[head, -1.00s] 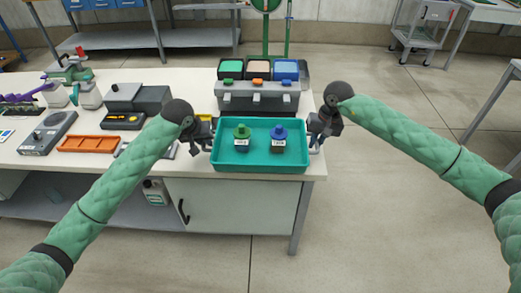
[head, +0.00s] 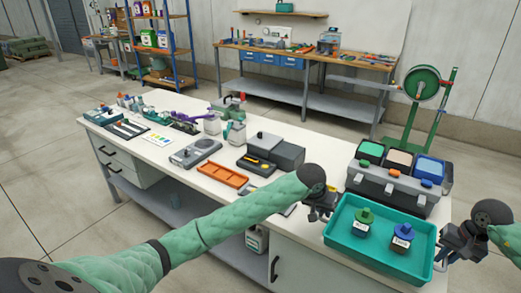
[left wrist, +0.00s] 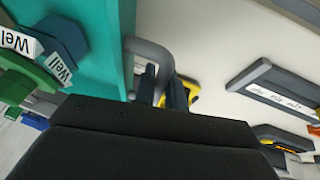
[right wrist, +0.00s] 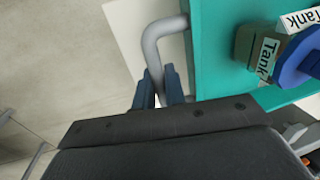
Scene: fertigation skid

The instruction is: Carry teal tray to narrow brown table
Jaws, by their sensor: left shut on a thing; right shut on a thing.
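My left gripper (head: 322,213) is shut on the tray's left grey handle, seen in the left wrist view (left wrist: 152,55). My right gripper (head: 447,254) is shut on the right grey handle, seen in the right wrist view (right wrist: 158,38). I cannot tell whether the tray touches the bench. A long brown-topped bench (head: 345,67) stands by the back wall; I cannot tell whether it is the narrow table.
The white bench (head: 165,157) bears a grey caddy of coloured bins (head: 385,187), an orange tray (head: 222,175) and several tools. A green hose reel (head: 422,84) stands behind it. Shelving (head: 160,40) is at the back left.

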